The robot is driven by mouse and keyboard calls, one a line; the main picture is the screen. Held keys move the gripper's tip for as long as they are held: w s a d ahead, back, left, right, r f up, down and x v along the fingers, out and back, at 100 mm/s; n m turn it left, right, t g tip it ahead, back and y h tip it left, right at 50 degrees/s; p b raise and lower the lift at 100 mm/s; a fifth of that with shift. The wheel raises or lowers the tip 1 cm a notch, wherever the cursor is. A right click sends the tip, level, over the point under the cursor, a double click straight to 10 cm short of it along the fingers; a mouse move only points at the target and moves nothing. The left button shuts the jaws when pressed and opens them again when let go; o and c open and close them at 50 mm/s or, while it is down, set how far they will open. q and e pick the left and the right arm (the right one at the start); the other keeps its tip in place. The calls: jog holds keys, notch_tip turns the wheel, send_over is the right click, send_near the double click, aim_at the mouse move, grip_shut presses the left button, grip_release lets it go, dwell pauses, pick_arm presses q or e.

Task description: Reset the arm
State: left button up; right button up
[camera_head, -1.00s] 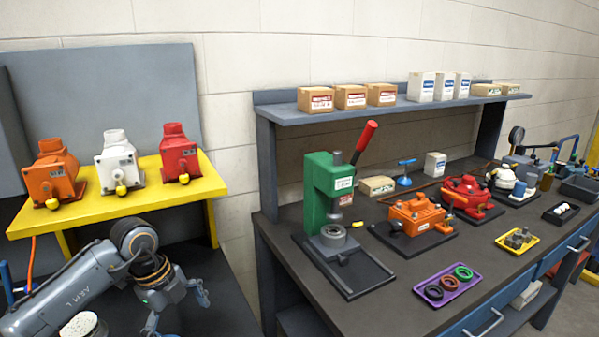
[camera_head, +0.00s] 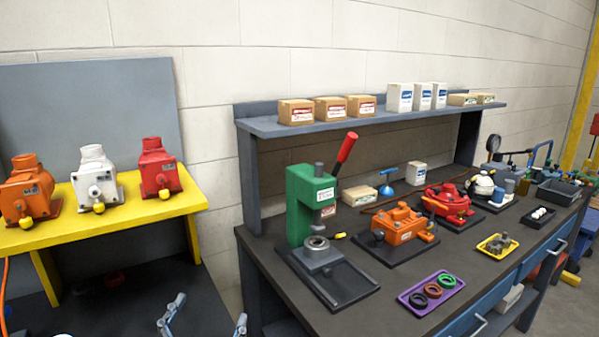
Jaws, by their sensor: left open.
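My left gripper (camera_head: 205,323) shows at the bottom edge, left of centre. Its two grey fingers are spread apart with nothing between them. The rest of my left arm is below the picture. The gripper is in front of and below the yellow stand, to the left of the dark workbench (camera_head: 262,262). My right gripper is not in view.
The workbench holds a green press (camera_head: 308,198), an orange pump-like unit (camera_head: 398,225), a red one (camera_head: 448,202) and a purple tray (camera_head: 432,290) with rings. Boxes line the grey shelf (camera_head: 375,115). The dark surface under the yellow stand looks mostly clear.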

pick_arm(q)
jog(key=s+a+f+n+g+y, duration=0.1)
jog(key=s+a+f+g, duration=0.1)
jog(key=f, duration=0.3)
jog(key=s+a+f+n+g+y, duration=0.1)
jog(key=s+a+f+g+y, duration=0.1)
jog(key=f, duration=0.3)
jog(key=s+a+f+n+g+y, duration=0.1)
jog(key=s+a+f+n+g, duration=0.1)
jog(key=s+f+g, duration=0.1)
jog(key=shift+s+f+y, duration=0.3)
jog(key=shift+s+f, duration=0.35)
jog(key=shift+f, duration=0.25)
jog(key=s+d+f+m+g+h, duration=0.1)
jog(key=s+f+g, duration=0.4)
jog(key=s, duration=0.4)
jog(key=s+d+f+g, duration=0.1)
jog(key=s+f+g, duration=0.4)
jog(key=s, duration=0.5)
jog(key=s+f+x, duration=0.1)
jog(key=s+x, duration=0.2)
jog(key=x, duration=0.9)
jog(key=s+x, duration=0.2)
jog(key=x, duration=1)
jog(key=s+a+f+g, duration=0.1)
jog(key=s+a+f, duration=0.2)
jog(key=s+f, duration=1.5)
jog(key=shift+g, duration=0.3)
